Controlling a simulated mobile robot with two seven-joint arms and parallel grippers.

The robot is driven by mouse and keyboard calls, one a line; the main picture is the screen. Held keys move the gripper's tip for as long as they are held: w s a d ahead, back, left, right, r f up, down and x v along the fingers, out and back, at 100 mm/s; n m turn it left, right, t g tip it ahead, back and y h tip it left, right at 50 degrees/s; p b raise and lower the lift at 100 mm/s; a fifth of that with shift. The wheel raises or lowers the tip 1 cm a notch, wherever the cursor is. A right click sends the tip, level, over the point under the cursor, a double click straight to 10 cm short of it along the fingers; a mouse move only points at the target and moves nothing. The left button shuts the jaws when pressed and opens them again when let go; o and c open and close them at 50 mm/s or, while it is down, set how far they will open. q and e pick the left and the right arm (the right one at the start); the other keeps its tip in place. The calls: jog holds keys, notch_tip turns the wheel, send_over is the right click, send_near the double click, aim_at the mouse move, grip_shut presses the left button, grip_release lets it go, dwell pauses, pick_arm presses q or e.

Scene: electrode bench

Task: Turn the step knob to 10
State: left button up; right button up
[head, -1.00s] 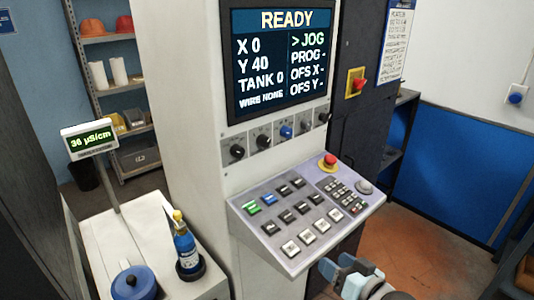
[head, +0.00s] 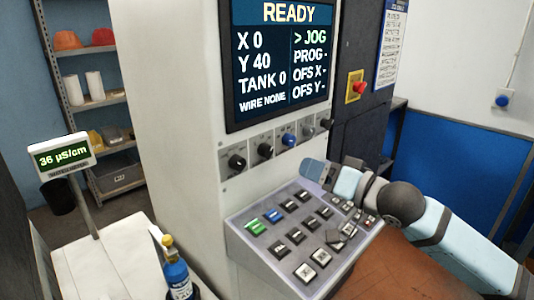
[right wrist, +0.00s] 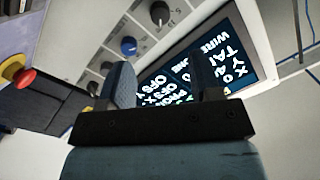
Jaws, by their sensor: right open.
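A row of small knobs sits on the machine's front below the screen. It holds black knobs and one blue knob (head: 289,139), which also shows in the right wrist view (right wrist: 128,46). I cannot read which one is the step knob. The leftmost black knob (head: 236,162) is unobstructed. My right gripper (head: 313,172) is in front of the panel, below and a little right of the blue knob, apart from it. In the right wrist view its two fingers (right wrist: 164,85) are spread with nothing between them. My left gripper is not in view.
The screen (head: 278,55) reads READY, X 0, Y 40, TANK 0. The sloped button panel (head: 250,240) lies beneath my right arm. A red emergency button (right wrist: 13,68) is at the left of the wrist view. A blue bottle (head: 177,275) stands at lower left.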

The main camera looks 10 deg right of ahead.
aim_at(269, 153)
jog(key=p+x, duration=0.1)
jog(key=x, duration=1.1)
jog(key=shift+a, duration=0.1)
jog(key=c, duration=0.9)
